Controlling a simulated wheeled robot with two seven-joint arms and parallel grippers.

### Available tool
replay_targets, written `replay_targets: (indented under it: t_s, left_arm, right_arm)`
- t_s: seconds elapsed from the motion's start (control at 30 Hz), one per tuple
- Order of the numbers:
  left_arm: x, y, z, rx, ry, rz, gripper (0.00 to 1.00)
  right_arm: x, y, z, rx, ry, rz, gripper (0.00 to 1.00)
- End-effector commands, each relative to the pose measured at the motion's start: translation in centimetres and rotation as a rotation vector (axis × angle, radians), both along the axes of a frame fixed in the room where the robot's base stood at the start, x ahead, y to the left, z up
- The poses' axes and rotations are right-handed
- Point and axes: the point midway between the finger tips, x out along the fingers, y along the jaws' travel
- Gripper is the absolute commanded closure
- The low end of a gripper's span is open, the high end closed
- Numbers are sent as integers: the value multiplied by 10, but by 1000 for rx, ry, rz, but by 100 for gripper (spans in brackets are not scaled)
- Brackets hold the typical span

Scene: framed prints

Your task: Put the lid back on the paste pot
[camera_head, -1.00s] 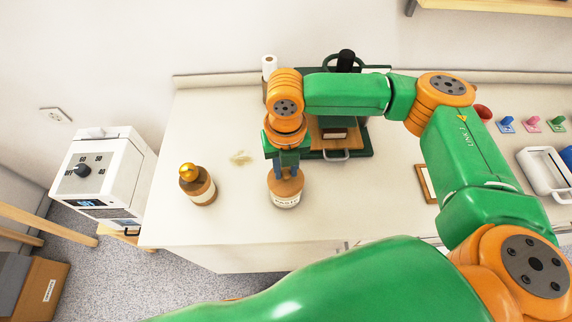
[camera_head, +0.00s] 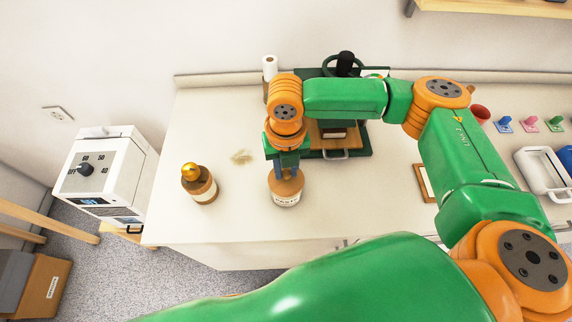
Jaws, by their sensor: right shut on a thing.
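The paste pot (camera_head: 285,195) stands upright near the front edge of the counter. It is a tan pot with a white label. My right gripper (camera_head: 287,172) points down directly over the pot and is shut on the lid, at the pot's mouth. The gripper fingers and wrist partly cover the lid, so I cannot tell whether it is fully seated on the pot. My left gripper does not show.
A brown jar with a gold top (camera_head: 199,184) stands to the left of the pot. A green press (camera_head: 362,140) stands behind my right arm. A framed piece (camera_head: 424,184) lies to the right. Counter (camera_head: 225,222) around the pot is clear.

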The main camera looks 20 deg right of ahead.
Motion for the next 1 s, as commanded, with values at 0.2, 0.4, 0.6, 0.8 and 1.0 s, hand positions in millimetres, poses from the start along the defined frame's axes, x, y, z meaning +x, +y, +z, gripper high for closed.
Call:
replay_targets:
  t_s: [0.2,0.4,0.6,0.8,1.0]
  left_arm:
    - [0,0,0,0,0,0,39]
    - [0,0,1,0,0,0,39]
    - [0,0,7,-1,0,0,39]
    - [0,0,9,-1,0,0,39]
    - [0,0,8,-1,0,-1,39]
  right_arm:
    - [0,0,0,0,0,0,100]
    - [0,0,0,0,0,0,100]
    - [0,0,1,1,0,1,100]
    - [0,0,0,1,0,1,100]
    - [0,0,-1,1,0,1,100]
